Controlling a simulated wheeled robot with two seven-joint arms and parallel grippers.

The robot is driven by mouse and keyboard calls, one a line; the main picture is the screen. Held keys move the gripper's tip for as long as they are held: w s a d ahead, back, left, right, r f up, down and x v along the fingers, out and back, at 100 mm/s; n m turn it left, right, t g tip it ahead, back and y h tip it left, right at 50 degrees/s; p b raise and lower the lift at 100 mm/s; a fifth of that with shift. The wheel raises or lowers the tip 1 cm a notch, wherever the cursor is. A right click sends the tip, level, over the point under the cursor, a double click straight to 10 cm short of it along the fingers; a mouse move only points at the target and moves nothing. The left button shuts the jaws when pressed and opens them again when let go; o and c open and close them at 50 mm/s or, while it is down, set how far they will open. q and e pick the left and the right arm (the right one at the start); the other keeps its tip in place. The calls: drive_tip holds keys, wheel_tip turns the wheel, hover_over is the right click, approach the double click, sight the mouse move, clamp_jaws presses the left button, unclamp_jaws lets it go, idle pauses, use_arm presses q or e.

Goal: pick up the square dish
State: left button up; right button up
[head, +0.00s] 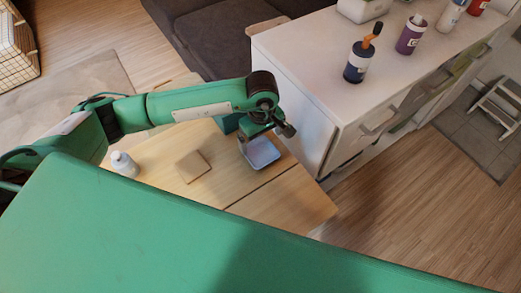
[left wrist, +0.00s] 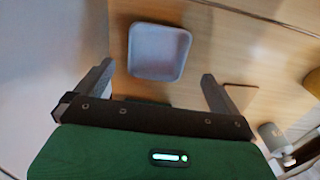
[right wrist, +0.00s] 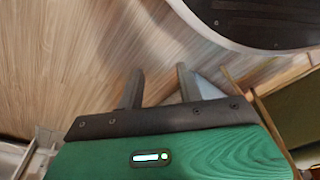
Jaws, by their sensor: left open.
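The square dish (head: 261,152) is pale, shallow and round-cornered, and sits on the wooden table near its right end. In the left wrist view the dish (left wrist: 158,52) lies ahead of my left gripper (left wrist: 157,88), whose two fingers are spread with nothing between them. The dish's contact with the fingers is not visible. My right gripper (right wrist: 160,85) shows only in its wrist view, fingers apart and empty, over the floor.
A flat brown square (head: 192,166) and a white bottle (head: 124,163) stand left on the table (head: 230,185). A white cabinet (head: 310,100) rises close to the dish's right. On it are a dark bottle with an orange top (head: 360,62) and a purple can (head: 411,35).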

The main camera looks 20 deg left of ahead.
sight(261, 154)
use_arm(q)
wheel_tip(261, 154, down, 4)
drive_tip(key=shift+w+r, duration=0.1)
drive_tip(key=shift+r, duration=0.1)
drive_tip(key=f, duration=0.3)
drive_tip(key=f+p, duration=0.1)
drive_tip(key=f, duration=0.1)
drive_tip(key=shift+w+a, duration=0.3)
drive_tip(key=shift+r, duration=0.1)
drive_tip(key=c, duration=0.8)
use_arm(e)
drive_tip(key=shift+s+d+f, duration=0.2)
drive_tip(key=shift+s+f, duration=0.25)
drive_tip(key=shift+f, duration=0.15)
drive_tip(key=shift+s+d+f, duration=0.15)
drive_tip(key=shift+s+f, duration=0.25)
drive_tip(key=shift+f, duration=0.2)
